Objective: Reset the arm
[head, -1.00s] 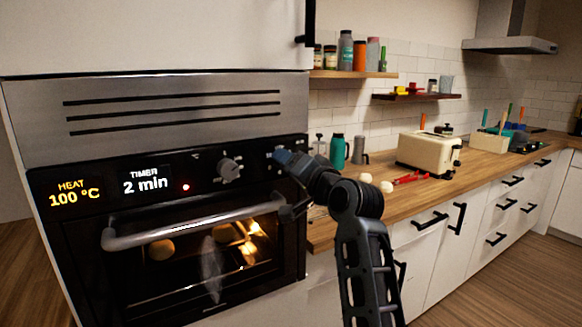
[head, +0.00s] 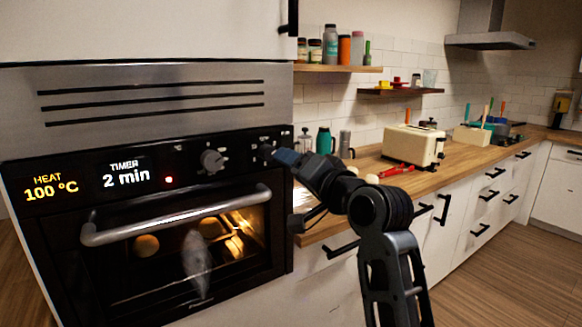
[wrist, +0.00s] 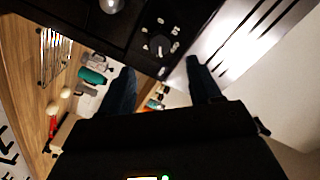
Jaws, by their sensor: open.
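My gripper (head: 283,156) is in front of the oven's control panel, by the right-hand knob in the head view. In the wrist view, my gripper (wrist: 160,85) has its two fingers spread apart with nothing between them but a view of the panel edge beyond. The wrist view also shows a knob (wrist: 158,46) ahead of the fingertips, apart from them. My arm (head: 375,210) reaches up from the bottom right of the head view.
The lit oven (head: 150,220) shows 100 °C and 2 min, with its door shut and food inside. The wooden counter (head: 440,178) to the right holds a toaster (head: 413,146), a teal bottle (head: 324,141) and other items. Shelves hang above.

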